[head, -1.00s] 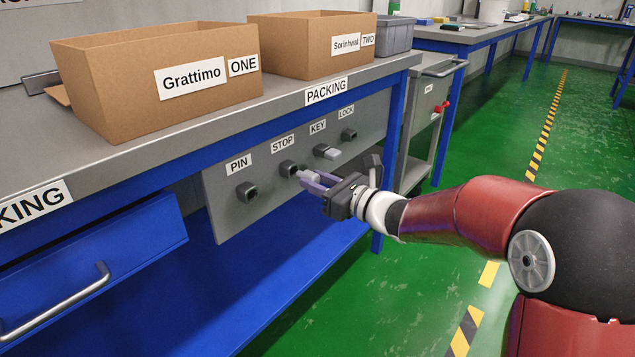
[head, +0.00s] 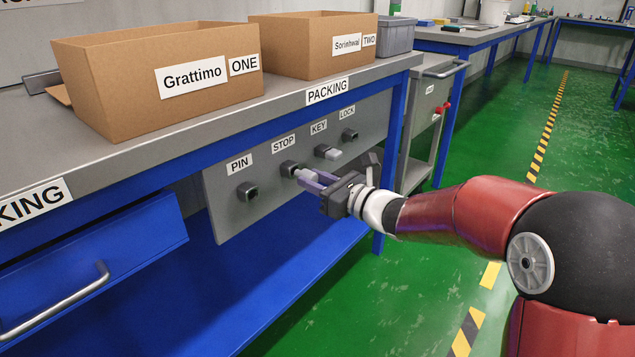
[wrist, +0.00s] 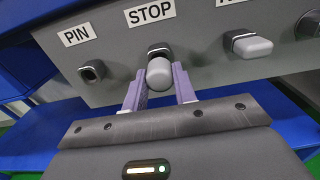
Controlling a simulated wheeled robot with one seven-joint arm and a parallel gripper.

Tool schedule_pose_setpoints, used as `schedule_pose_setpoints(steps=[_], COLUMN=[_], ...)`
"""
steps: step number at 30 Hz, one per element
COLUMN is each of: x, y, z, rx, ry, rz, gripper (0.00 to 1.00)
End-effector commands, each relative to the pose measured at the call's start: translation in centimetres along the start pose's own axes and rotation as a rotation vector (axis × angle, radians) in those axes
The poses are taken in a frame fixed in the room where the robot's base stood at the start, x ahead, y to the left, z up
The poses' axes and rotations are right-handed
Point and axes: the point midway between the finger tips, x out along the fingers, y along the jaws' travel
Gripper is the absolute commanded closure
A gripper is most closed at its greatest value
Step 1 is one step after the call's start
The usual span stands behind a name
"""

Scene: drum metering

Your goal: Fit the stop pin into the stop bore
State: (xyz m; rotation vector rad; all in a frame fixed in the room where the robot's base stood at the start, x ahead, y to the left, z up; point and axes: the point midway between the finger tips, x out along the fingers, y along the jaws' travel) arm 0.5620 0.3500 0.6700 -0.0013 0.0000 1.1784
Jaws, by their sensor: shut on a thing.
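The stop bore (head: 287,169) is a dark square socket under the STOP label on the grey panel (head: 232,222). It also shows in the wrist view (wrist: 157,48), partly hidden behind the pin. The stop pin is a pale grey, rounded piece (wrist: 159,74) between my purple fingers. My gripper (wrist: 160,88) is shut on it, straight in front of the bore. In the head view my gripper (head: 307,178) is close to the panel, with the pin's far end at the bore's mouth. I cannot tell how far the pin is inside.
The PIN socket (head: 247,191) is empty to the left. A pale piece (head: 329,152) sits in the KEY socket to the right, with the LOCK socket (head: 349,134) beyond it. Cardboard boxes (head: 130,115) stand on the bench above. A blue drawer (head: 80,260) is at lower left.

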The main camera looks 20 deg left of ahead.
Motion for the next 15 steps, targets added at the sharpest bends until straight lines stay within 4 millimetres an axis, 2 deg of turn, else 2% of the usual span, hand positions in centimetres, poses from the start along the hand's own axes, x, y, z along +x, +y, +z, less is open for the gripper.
schedule_pose_setpoints(steps=[15], x=[1.3], y=[0.0], z=[-0.1], rx=[0.001], ry=[0.000], rz=[0.000], gripper=[1.00])
